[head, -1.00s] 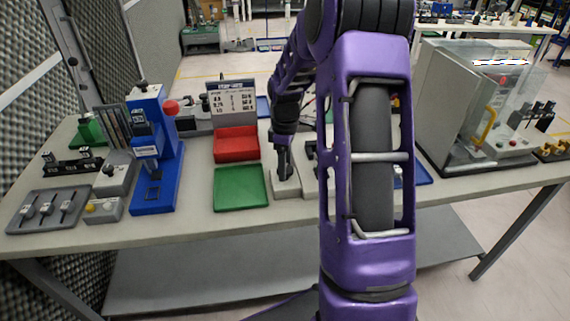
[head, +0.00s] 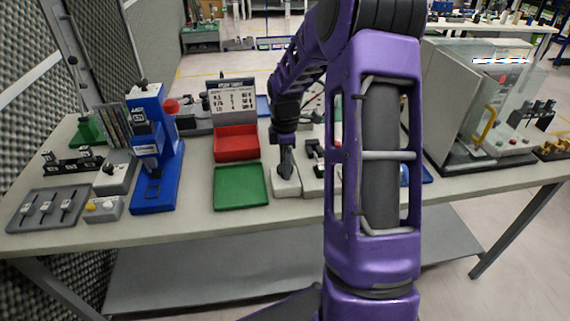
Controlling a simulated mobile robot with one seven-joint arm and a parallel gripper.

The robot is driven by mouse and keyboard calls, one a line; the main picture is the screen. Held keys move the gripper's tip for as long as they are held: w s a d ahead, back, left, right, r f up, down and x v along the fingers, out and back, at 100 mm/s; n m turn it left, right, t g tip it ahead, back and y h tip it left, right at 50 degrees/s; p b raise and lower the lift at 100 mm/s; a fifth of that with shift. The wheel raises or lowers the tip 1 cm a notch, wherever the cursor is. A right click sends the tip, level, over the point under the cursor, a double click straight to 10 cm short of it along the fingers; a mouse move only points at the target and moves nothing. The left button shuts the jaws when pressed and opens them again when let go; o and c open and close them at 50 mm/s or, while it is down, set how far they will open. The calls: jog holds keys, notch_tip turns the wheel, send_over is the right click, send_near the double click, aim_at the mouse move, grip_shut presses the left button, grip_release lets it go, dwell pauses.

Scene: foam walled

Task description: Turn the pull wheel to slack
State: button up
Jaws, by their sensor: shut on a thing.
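My gripper (head: 286,172) points down at a small light-grey block (head: 284,188) near the table's front middle, right of the green tray. The fingers are dark and close together, shut on a small part at the block's top. That part is hidden by the fingers, and I cannot make out a pull wheel or its setting. My purple arm covers much of the table to the right of the gripper.
A green tray (head: 240,187) and a red bin (head: 236,143) are left of the gripper. A blue press (head: 158,160) stands further left. A clear-walled enclosure (head: 490,115) stands at right. A light fixture with dark clamps (head: 316,155) is close to the gripper's right.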

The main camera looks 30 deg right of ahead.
jog(key=o, duration=1.4)
jog(key=shift+c, duration=0.2)
notch_tip(320, 180, up, 18)
jog(key=shift+f, duration=0.25)
